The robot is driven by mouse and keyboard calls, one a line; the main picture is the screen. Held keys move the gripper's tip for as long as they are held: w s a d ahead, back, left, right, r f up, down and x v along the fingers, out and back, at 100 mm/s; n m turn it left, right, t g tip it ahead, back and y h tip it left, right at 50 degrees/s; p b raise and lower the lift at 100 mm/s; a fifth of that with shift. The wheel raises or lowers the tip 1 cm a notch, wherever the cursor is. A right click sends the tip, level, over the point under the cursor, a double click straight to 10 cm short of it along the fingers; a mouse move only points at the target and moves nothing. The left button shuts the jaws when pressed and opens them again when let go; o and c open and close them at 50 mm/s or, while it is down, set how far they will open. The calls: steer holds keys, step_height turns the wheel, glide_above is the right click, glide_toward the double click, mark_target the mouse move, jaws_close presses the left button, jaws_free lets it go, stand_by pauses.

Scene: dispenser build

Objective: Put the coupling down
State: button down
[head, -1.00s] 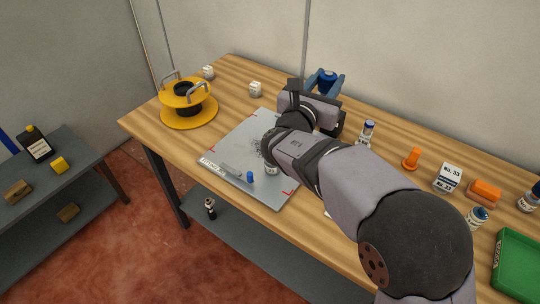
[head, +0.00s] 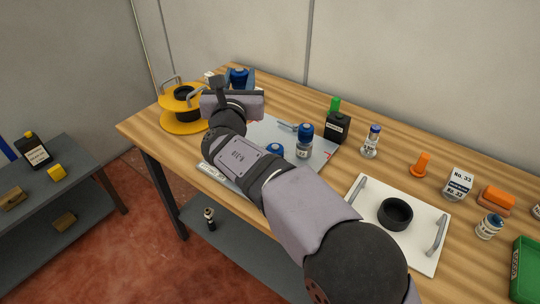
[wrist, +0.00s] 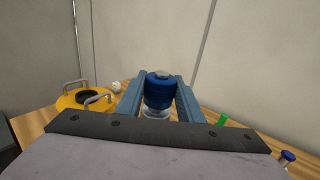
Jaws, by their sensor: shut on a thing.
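My gripper (wrist: 159,97) is shut on a dark blue, round, ribbed piece, which I take to be the coupling (wrist: 159,88). The wrist view shows it upright between the two blue-grey fingers, with a paler ring below it. In the head view, my gripper (head: 239,80) holds the coupling (head: 238,74) behind the grey mat (head: 273,128), right of the yellow spool. My wrist hides the space under it, so I cannot tell whether it touches the table.
The yellow spool (head: 183,126) stands close left of my gripper. A blue-capped bottle (head: 304,143) and a black bottle (head: 338,127) stand at the mat's right. A white tray (head: 365,232) holds a black ring (head: 395,214).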

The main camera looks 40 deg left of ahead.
steer(key=shift+f+p, duration=0.3)
steer(key=shift+f, duration=7.7)
steer(key=shift+f, duration=0.15)
steer(key=c, duration=1.2)
jaws_free()
steer(key=shift+f, duration=0.1)
steer(key=shift+s, duration=0.1)
steer(key=b+v, duration=0.1)
steer(key=v, duration=1.1)
steer(key=shift+b, duration=0.4)
steer(key=shift+r, duration=0.2)
